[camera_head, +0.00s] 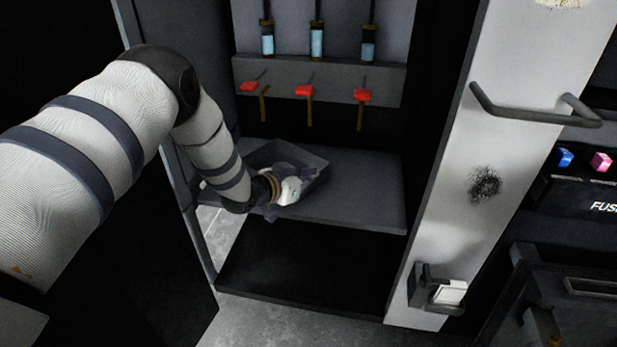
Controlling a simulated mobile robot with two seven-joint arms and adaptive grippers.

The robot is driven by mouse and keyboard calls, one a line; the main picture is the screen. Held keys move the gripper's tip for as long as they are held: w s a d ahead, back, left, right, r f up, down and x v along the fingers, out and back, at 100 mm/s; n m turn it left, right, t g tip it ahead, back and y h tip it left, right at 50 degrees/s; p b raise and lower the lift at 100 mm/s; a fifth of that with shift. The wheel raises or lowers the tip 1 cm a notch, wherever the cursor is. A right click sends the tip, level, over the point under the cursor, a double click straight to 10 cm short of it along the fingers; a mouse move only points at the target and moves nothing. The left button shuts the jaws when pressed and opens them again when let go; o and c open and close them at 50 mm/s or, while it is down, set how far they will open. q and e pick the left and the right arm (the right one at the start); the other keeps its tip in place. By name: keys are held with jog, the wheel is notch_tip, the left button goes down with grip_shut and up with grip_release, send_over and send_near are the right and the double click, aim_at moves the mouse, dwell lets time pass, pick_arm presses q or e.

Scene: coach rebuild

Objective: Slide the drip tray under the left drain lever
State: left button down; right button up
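The drip tray (262,154) is a dark grey, shallow open tray on the grey shelf (370,205) inside the cabinet. It sits at the left part of the shelf, below the left and middle levers. The left drain lever (250,86) has a red handle, with a brown spout below it. My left arm reaches in from the left, and my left gripper (296,178) is at the tray's front, overlapping it in the picture. Its fingers are dark against the tray, so their opening and any grip on the rim are unclear. My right gripper is not in view.
Two more red levers (304,91) (361,95) stand to the right, under glass-like tubes with pale blue liquid (317,42). An open door panel with a handle (535,115) stands at the right. The shelf's right part is clear, and a dark open space lies below it.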

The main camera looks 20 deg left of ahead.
pick_arm(q)
jog(key=c, duration=2.2)
grip_release()
jog(key=shift+w+d, duration=0.1)
jog(key=shift+d, duration=0.05)
jog(key=o, duration=0.5)
jog(key=v, duration=1.2)
jog(key=shift+r, duration=0.1)
